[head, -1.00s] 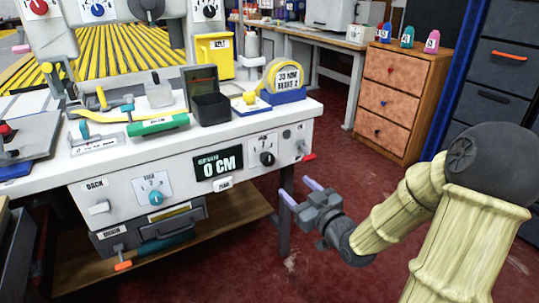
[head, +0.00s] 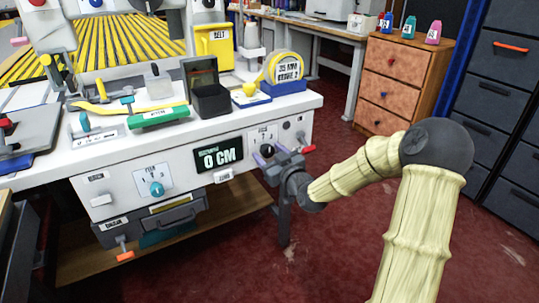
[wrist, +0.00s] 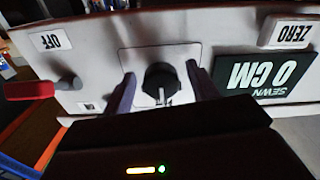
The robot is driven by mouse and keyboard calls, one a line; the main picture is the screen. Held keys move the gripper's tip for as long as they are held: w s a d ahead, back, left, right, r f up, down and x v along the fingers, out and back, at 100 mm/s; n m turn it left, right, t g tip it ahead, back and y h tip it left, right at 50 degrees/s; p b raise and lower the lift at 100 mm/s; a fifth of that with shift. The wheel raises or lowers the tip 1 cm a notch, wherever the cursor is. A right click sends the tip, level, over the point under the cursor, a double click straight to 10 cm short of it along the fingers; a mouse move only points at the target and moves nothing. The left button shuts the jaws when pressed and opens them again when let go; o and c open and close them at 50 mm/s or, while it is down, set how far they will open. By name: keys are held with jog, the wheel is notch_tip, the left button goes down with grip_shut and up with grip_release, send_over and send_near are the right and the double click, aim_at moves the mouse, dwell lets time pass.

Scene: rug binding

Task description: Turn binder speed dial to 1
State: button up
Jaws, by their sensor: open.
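A black dial (wrist: 160,78) on a pale plate sits on the white front panel, to the right of the 0 CM display in the head view. My gripper (head: 264,153) is at this dial and mostly hides it in the head view. In the wrist view, which is upside down, my open fingers (wrist: 161,90) stand on either side of the dial, with small gaps showing. A light pointer mark shows on the knob. A teal dial (head: 157,188) sits on another plate further left.
The 0 CM display (head: 219,157) and a ZERO button (wrist: 290,32) are beside the dial. A red-tipped lever (wrist: 30,90) and an OFF label (wrist: 51,41) are on its other side. The floor at right is clear.

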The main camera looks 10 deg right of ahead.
jog(key=c, duration=1)
jog(key=shift+n, duration=0.3)
jog(key=n+b, duration=0.3)
jog(key=n, duration=0.1)
jog(key=shift+f, duration=0.1)
jog(key=shift+n+b, duration=1.15)
jog(key=shift+n, duration=0.05)
jog(key=shift+d+n+b, duration=0.1)
jog(key=shift+n+b, duration=0.65)
jog(key=shift+n, duration=0.25)
